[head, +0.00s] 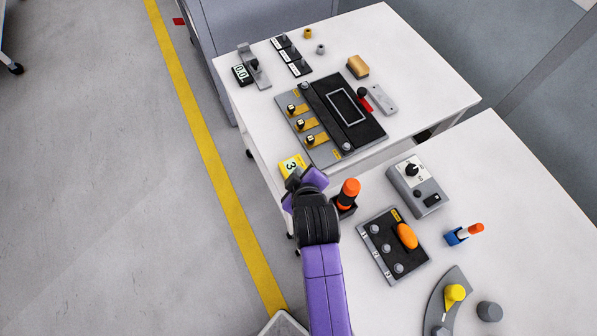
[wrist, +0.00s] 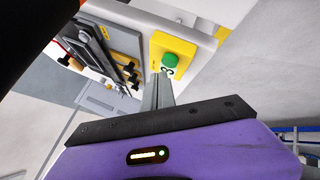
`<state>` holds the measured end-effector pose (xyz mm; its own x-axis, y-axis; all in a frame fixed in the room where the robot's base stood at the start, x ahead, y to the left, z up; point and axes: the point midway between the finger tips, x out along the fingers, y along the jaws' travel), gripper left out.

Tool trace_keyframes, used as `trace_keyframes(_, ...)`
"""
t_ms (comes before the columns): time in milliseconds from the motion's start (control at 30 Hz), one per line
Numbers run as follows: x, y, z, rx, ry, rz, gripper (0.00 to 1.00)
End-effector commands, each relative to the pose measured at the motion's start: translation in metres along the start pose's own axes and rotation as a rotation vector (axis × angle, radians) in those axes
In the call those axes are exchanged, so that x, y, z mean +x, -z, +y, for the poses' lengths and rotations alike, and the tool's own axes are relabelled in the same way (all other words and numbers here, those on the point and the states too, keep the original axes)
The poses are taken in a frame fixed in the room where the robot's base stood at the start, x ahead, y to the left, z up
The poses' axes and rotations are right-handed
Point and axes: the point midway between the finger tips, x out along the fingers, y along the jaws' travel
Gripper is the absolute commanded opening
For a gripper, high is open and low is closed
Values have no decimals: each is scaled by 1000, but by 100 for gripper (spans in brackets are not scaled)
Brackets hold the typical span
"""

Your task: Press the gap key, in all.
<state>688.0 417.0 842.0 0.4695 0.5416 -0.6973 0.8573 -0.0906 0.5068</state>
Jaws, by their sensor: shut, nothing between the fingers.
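A yellow box (head: 290,165) marked with a black figure that looks like 3 sits at the near left edge of the white table, just beyond my gripper (head: 293,181). In the wrist view the yellow box (wrist: 172,57) shows a round green button (wrist: 170,60) on its face. My gripper (wrist: 159,80) is shut and empty, its grey fingers pointing at the box's lower edge, beside the button. Whether the tips touch the box I cannot tell. No readable "gap" label shows, so I cannot tell whether this button is the gap key.
A dark panel with yellow-tagged pegs (head: 305,123) lies beyond the box. A small display (head: 241,73) stands at the far left. An orange-topped handle (head: 350,188) stands close right of my gripper. A nearer table holds a grey panel with an orange knob (head: 407,236).

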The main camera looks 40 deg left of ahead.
Motion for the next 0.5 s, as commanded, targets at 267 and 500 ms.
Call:
trace_keyframes(267,-1,1,1,0,-1,1,0)
trace_keyframes(500,-15,12,12,0,-1,1,0)
